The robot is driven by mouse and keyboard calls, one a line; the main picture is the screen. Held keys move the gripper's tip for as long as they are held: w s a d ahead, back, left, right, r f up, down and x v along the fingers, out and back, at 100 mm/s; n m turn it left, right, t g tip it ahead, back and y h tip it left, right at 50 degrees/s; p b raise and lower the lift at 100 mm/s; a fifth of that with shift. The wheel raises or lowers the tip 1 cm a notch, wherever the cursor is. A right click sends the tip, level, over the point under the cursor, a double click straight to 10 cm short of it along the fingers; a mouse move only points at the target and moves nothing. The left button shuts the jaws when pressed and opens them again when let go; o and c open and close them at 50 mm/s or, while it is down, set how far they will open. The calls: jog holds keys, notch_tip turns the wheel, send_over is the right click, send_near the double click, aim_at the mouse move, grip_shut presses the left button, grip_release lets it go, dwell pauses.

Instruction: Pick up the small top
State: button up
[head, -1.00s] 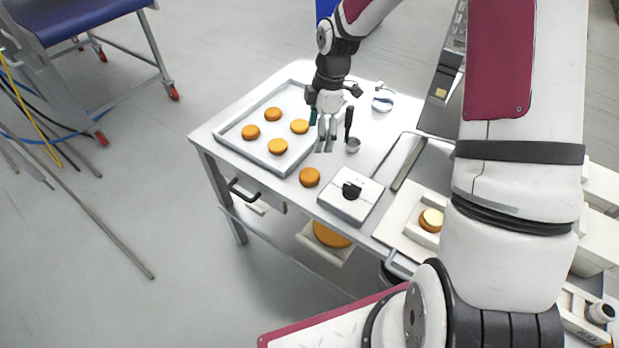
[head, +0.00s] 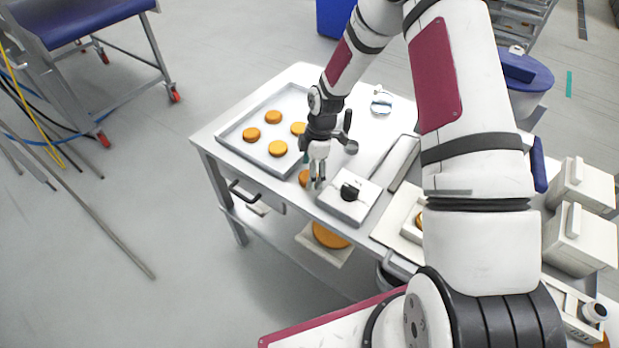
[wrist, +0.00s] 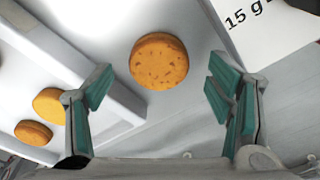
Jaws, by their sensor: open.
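A small orange-brown round (head: 304,178), likely the small top, lies flat on the bare table between the tray and the scale. In the head view my gripper hides part of it. In the wrist view the round (wrist: 159,61) shows whole, with darker specks, ahead of and between my fingers. My gripper (head: 316,184) is open and points down over the table next to the round. Its green-padded fingers in the wrist view (wrist: 162,100) hold nothing and do not touch the round.
A tray (head: 225,138) with several similar rounds lies to the left. A white scale (head: 340,207) with a black knob-like item sits close at the right; its "15 g" label (wrist: 245,18) shows in the wrist view. A larger orange round (head: 330,236) is on the lower shelf.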

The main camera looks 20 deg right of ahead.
jog(key=shift+f, duration=0.7)
jog(key=shift+a, duration=0.1)
jog(key=c, duration=0.9)
jog(key=shift+o, duration=0.2)
jog(key=shift+w+r, duration=0.1)
jog(key=shift+r, duration=0.05)
